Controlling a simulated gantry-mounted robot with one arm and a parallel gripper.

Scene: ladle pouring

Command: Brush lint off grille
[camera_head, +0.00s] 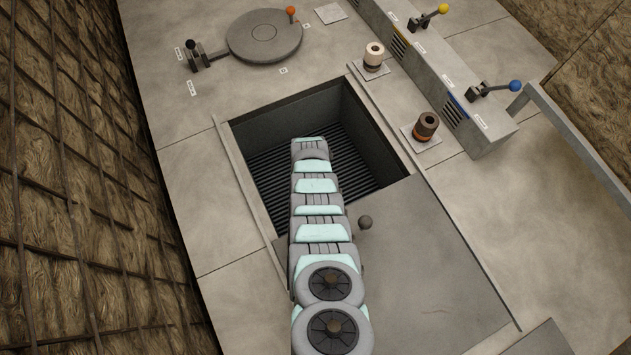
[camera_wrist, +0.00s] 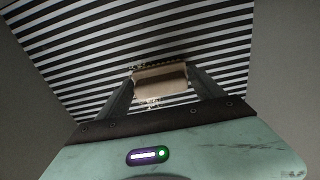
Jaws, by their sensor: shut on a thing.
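The grille (camera_head: 345,152) lies at the bottom of a square recess in the panel, its dark parallel bars running across. It fills much of the wrist view as black and white stripes (camera_wrist: 85,50). My gripper (camera_wrist: 160,82) is shut on a tan block-like brush (camera_wrist: 160,80), held between its two fingers over the grille. Small pale specks, perhaps lint (camera_wrist: 150,102), show along the near edge of the brush, with more at its far edge. In the head view my arm reaches down into the recess and hides the gripper, the brush and part of the grille.
The recess has steep dark walls (camera_head: 290,115). A flat cover plate (camera_head: 430,265) with a round knob (camera_head: 365,222) lies at its near side.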

